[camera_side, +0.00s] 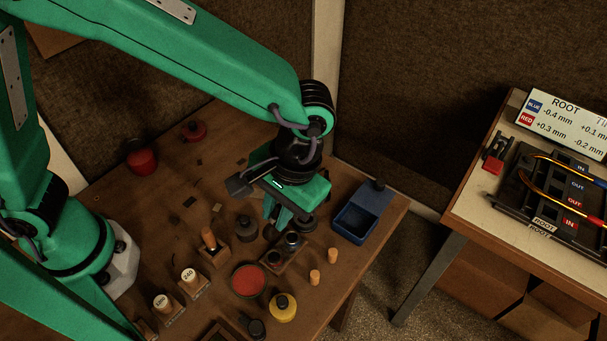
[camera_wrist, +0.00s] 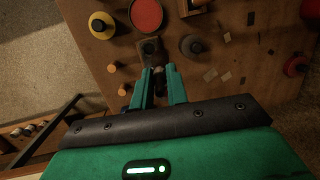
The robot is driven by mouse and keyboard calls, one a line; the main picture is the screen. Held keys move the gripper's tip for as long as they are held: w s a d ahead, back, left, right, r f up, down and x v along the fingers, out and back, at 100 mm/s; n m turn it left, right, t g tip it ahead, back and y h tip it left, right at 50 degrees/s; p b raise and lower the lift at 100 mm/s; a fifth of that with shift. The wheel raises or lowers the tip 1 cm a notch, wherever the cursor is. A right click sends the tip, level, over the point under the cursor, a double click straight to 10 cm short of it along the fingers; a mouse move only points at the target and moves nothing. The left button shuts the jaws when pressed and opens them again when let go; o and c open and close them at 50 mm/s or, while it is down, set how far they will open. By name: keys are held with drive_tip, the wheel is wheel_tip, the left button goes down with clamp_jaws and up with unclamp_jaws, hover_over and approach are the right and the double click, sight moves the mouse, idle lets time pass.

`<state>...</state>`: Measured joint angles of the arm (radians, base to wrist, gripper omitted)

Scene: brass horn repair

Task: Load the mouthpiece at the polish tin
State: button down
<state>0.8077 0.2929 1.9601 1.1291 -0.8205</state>
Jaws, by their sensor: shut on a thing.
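My gripper (camera_side: 285,214) is low over the brown bench, and its two green fingers also show in the wrist view (camera_wrist: 159,74). They are shut on a small dark piece (camera_wrist: 159,83), which looks like the mouthpiece. Its shape is mostly hidden by the fingers and shadow. The polish tin (camera_side: 249,280) is a round, open tin with a red-orange face, in front and to the left of my gripper in the side view. The tin is at the top of the wrist view (camera_wrist: 146,14), apart from the fingers.
A small dark block (camera_side: 271,261) with round pieces stands between gripper and tin. A dark jar (camera_side: 246,229) is left of the gripper, a blue box (camera_side: 352,225) right. Two corks (camera_side: 333,256) and a yellow-topped jar (camera_side: 283,308) stand near the front. Labelled wooden holders (camera_side: 193,287) are left.

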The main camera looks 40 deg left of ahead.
drive_tip(key=s+d+y, duration=0.1)
drive_tip(key=s, duration=0.5)
drive_tip(key=shift+s+r, duration=0.2)
drive_tip(key=shift+s, duration=0.2)
drive_tip(key=shift+f, duration=0.2)
drive_tip(key=shift+f, duration=2.8)
drive_tip(key=shift+f, duration=0.75)
idle(0.5)
drive_tip(key=shift+r, duration=0.1)
wheel_tip(320, 180, up, 7)
idle(1.2)
drive_tip(key=shift+w, duration=0.2)
